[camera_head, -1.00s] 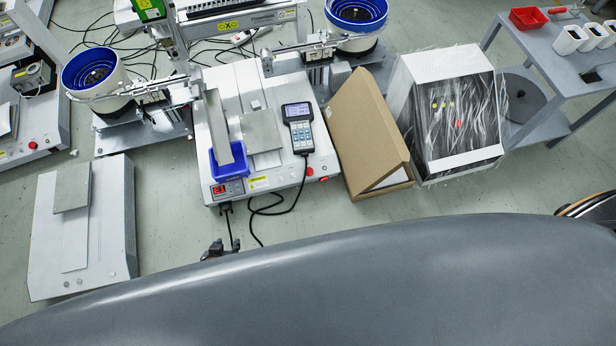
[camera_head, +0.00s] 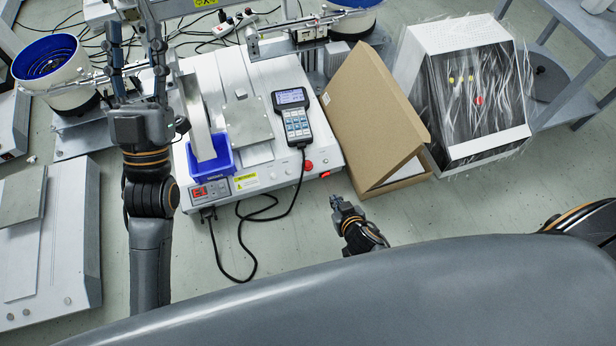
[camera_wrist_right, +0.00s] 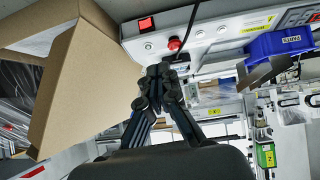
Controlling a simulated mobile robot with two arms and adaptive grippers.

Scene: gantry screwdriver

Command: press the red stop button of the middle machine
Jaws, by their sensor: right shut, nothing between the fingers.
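The middle machine (camera_head: 268,176) is a white base with a control front. Its red stop button (camera_head: 308,165) sits at the right of that front, and it also shows in the right wrist view (camera_wrist_right: 174,44). My right gripper (camera_head: 335,199) is shut and empty, in front of the machine's right front corner. In the right wrist view its closed fingertips (camera_wrist_right: 161,69) appear just below the button, with a gap in the picture. The exact distance is hard to tell. My left gripper (camera_head: 134,50) is open and empty, over the left side of the machine.
A red rocker switch (camera_wrist_right: 146,24) is beside the button. A pendant (camera_head: 293,115) with a black cable lies on the machine. A blue bin (camera_head: 210,158) is at its front left. An open cardboard box (camera_head: 370,110) stands close on the right. Floor is free in front.

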